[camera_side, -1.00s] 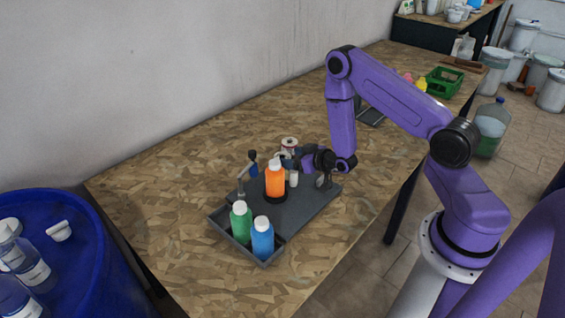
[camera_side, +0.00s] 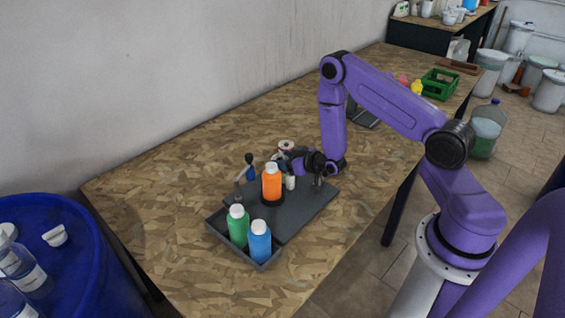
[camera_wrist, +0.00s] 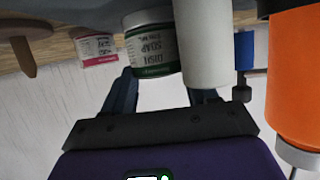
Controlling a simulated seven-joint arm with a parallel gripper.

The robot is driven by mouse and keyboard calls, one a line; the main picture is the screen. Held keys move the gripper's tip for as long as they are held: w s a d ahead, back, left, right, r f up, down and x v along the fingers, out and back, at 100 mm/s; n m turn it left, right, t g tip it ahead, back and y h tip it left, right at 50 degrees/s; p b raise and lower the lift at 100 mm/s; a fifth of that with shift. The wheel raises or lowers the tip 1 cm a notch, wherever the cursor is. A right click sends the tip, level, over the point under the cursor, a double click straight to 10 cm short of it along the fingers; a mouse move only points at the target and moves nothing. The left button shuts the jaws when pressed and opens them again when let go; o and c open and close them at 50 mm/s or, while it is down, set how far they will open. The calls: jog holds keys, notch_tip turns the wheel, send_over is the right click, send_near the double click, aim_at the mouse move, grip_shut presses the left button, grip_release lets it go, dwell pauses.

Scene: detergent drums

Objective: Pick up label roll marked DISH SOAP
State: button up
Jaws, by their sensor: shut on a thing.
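The label roll marked DISH SOAP (camera_wrist: 152,50), with a dark green label and pale top, is between my two fingers in the wrist view. In the side view a small pale roll (camera_side: 286,146) shows just behind my gripper (camera_side: 288,159), partly hidden; its marking is not readable there. My gripper also shows in the wrist view (camera_wrist: 162,92), with its fingers shut on the DISH SOAP roll. Another roll with a pink-red label (camera_wrist: 97,48) is left of the DISH SOAP roll.
An orange bottle (camera_side: 271,184) stands on the dark base (camera_side: 303,211) close to my gripper. Green (camera_side: 238,228) and blue (camera_side: 260,242) bottles stand in the tray at its front. A dark-topped blue item (camera_side: 249,168) is behind. The bench is clear at left.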

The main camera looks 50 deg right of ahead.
notch_tip(320, 180, up, 10)
dwell(0.8)
